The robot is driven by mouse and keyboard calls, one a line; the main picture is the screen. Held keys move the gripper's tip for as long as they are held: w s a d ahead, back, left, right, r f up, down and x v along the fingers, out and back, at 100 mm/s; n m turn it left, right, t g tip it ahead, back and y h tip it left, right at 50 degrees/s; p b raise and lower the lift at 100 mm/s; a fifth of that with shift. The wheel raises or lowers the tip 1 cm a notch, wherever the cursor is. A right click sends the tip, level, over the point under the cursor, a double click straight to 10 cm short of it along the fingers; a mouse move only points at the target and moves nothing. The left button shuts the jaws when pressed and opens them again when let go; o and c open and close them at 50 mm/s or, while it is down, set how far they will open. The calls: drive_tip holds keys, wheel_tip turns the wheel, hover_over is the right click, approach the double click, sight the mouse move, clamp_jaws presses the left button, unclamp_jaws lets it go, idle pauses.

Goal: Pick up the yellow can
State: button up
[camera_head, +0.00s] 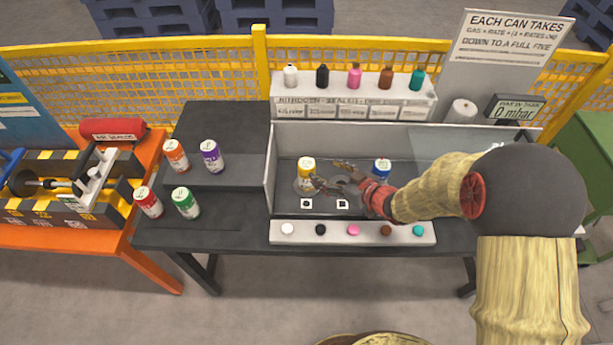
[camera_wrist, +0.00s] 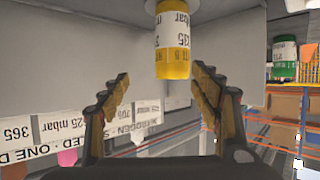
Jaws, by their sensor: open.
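The yellow can (camera_head: 307,165), with a white label, stands upright in the left part of a grey open-fronted bay (camera_head: 400,205). In the wrist view the yellow can (camera_wrist: 173,62) shows at the top, its end just beyond the fingertips and nearer the right finger. My gripper (camera_head: 328,174) is open and empty, reaching in from the right with its fingertips just right of the can. In the wrist view my gripper (camera_wrist: 159,78) has both fingers spread. No contact with the can is visible.
A blue can (camera_head: 382,168) stands in the bay right of my gripper. Orange (camera_head: 175,155), purple (camera_head: 211,156), red (camera_head: 149,203) and green (camera_head: 186,203) cans stand on the left. The bay's left wall (camera_head: 270,168) is close beyond the yellow can. Several coloured bottles line the shelf (camera_head: 350,90) behind.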

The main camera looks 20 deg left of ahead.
sight(307, 169)
drive_tip(key=shift+s+a+f+y, duration=0.3)
drive_tip(key=shift+s+a+f, duration=0.2)
drive_tip(key=shift+a, duration=0.1)
drive_tip(key=shift+g, duration=0.3)
drive_tip(key=b+x, duration=0.2)
drive_tip(key=x, duration=0.5)
drive_tip(key=shift+a+f+b, duration=0.15)
drive_tip(key=shift+a+b, duration=0.15)
drive_tip(key=shift+a, duration=0.05)
drive_tip(key=shift+c, duration=0.9)
drive_tip(key=c, duration=1.4)
